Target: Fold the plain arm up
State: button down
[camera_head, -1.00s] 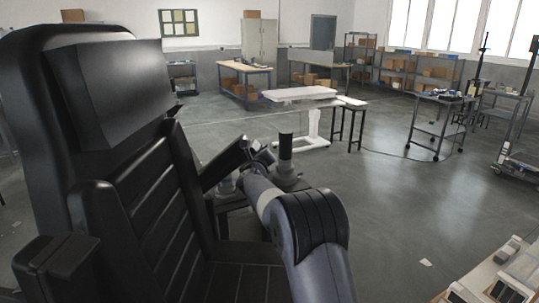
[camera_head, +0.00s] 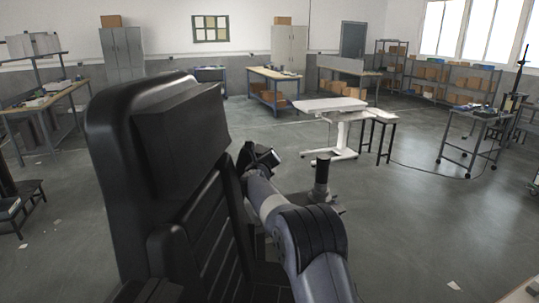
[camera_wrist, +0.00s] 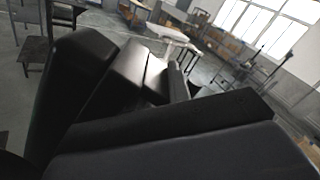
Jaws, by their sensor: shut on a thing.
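A black padded chair (camera_head: 112,150) with a block-shaped headrest (camera_head: 183,128) fills the left of the head view. A near armrest (camera_head: 166,252) shows low beside its ribbed back. My gripper (camera_head: 257,160) is at the far side of the backrest, shut on a dark bar (camera_head: 244,160) that appears to be the chair's far arm. This bar stands steeply, close to the backrest edge; its lower end is hidden. In the wrist view, large black surfaces fill the foreground; I cannot tell which are chair and which are gripper.
A dark post (camera_head: 322,180) stands just right of my gripper. Workbenches and shelves line the walls.

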jog(key=shift+r, duration=0.3)
jog(key=c, duration=1.5)
grip_release()
jog(key=shift+f, duration=0.1)
jog(key=shift+s+f, duration=0.1)
jog(key=b+v, duration=0.5)
jog(key=v, duration=0.5)
jog(key=shift+s+b, duration=0.3)
jog(key=shift+b, duration=0.1)
